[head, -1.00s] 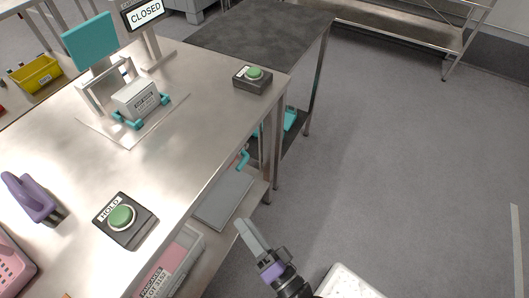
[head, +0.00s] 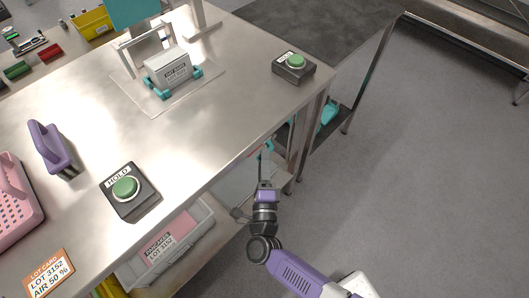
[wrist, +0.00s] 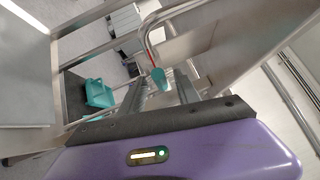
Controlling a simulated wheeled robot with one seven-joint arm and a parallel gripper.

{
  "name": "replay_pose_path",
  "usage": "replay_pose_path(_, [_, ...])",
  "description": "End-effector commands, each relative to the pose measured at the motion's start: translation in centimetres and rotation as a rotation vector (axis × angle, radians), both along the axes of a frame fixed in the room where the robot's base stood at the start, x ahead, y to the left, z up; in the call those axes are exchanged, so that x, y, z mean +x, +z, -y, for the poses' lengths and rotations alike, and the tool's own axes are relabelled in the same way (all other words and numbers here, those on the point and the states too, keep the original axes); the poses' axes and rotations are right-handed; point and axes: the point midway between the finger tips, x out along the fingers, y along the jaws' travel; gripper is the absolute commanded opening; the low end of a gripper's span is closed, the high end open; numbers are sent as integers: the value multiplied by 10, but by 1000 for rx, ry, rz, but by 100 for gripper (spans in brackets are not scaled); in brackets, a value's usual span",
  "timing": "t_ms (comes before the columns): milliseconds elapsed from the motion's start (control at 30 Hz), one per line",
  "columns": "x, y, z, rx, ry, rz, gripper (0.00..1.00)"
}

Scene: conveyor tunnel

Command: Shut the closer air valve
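The closer air valve shows as a small teal handle (head: 267,148) under the table's right edge, mostly hidden in the head view. In the wrist view the teal handle (wrist: 159,80) hangs at the end of a thin bent pipe with a red stripe. My gripper (head: 262,162) is below the table edge, near the handle and seen edge-on. In the wrist view my gripper (wrist: 157,92) is open, with the handle showing between its two fingers. I cannot tell whether a finger touches it. No second valve can be made out clearly.
The steel table (head: 90,130) overhangs a lower shelf with a pancakes bin (head: 165,245). Table legs stand close to my gripper. A teal object (head: 327,113) lies under the dark side table (head: 310,25). A HOLD button (head: 126,188) sits on the tabletop. Floor at right is clear.

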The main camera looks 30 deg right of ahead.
Motion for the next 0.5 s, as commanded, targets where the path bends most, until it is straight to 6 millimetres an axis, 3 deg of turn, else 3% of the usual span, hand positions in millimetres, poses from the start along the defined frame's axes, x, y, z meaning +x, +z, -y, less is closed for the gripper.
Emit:
replay_pose_path(200, [18, 3, 9, -1, 0, 0, 39])
replay_pose_path(500, [20, 3, 10, -1, 1, 0, 39])
